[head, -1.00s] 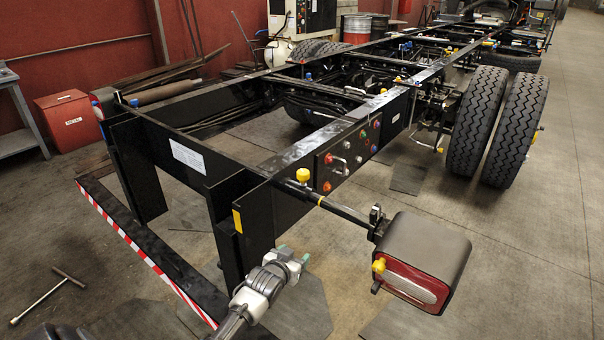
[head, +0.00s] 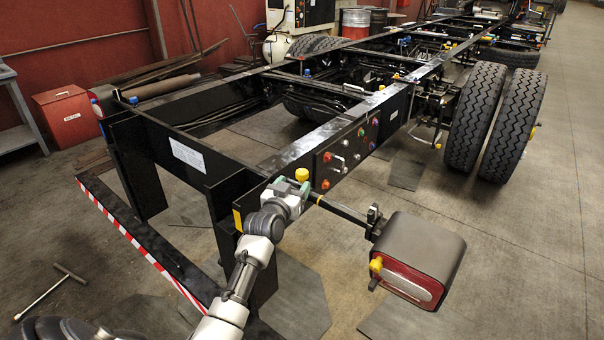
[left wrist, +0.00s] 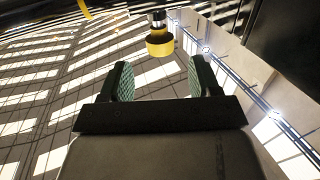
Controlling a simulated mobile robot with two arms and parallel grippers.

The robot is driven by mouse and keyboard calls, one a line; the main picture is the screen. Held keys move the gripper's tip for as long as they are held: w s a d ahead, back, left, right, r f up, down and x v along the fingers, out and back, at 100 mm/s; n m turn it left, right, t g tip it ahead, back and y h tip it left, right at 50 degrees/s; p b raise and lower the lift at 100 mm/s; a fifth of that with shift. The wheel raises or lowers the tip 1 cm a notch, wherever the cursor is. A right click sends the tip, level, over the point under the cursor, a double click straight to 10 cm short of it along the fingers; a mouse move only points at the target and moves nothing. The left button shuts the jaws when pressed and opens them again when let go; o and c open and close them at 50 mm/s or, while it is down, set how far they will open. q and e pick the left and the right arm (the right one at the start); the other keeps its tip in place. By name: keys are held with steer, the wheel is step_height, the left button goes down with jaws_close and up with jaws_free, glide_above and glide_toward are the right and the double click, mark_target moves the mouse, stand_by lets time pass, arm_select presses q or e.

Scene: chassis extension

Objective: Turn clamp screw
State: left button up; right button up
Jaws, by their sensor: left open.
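A yellow knob (head: 301,174), which looks like the clamp screw, sits by the inner end of the black bar (head: 342,209) that carries the tail lamp. In the left wrist view the yellow knob (left wrist: 159,44) hangs from a dark and silver stem, ahead of the fingertips and roughly centred between them. My left gripper (head: 293,185) is just below and beside the knob in the head view. Its green-padded fingers (left wrist: 160,80) are open and empty. I cannot tell the exact gap to the knob. My right gripper is not in view.
The tail lamp (head: 420,262) has another yellow knob (head: 376,264) at its side. The black chassis frame (head: 300,148) and a panel with coloured fittings (head: 345,157) stand close behind the gripper. A striped bumper bar (head: 140,247) lies left.

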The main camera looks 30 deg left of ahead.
mark_target(306, 176)
arm_select(q)
steer(key=x, duration=0.6)
steer(key=shift+w, duration=0.35)
steer(key=shift+c, duration=0.2)
steer(key=c, duration=0.9)
steer(key=n+y+p, duration=0.1)
steer(key=p, duration=0.1)
steer(key=n+g+y+p, duration=0.1)
steer(key=y+p, duration=0.1)
steer(key=shift+d+r+n+y, duration=0.15)
steer(key=shift+r+n+y, duration=0.1)
steer(key=shift+n+y, duration=0.05)
steer(key=shift+f+n+g+y+p, duration=0.15)
steer(key=shift+n+g+y+p, duration=0.45)
steer(key=shift+y, duration=0.5)
steer(key=shift+w+f+n+g+y, duration=0.1)
steer(key=shift+n+g+y, duration=0.3)
steer(key=shift+n+y, duration=0.15)
steer(key=shift+f+n+g+y+b, duration=0.1)
steer(key=shift+n+g+y+b, duration=0.7)
steer(key=shift+y, duration=0.15)
steer(key=n+g+y+b, duration=0.2)
steer(key=g+b, duration=0.1)
steer(key=n+g+y+b, duration=0.2)
steer(key=n+g+b, duration=0.1)
steer(key=shift+f+b, duration=0.1)
steer(key=shift+b, duration=0.3)
steer(key=shift+n+g+y+b, duration=0.35)
steer(key=shift+g+b, duration=0.3)
steer(key=shift+g, duration=0.25)
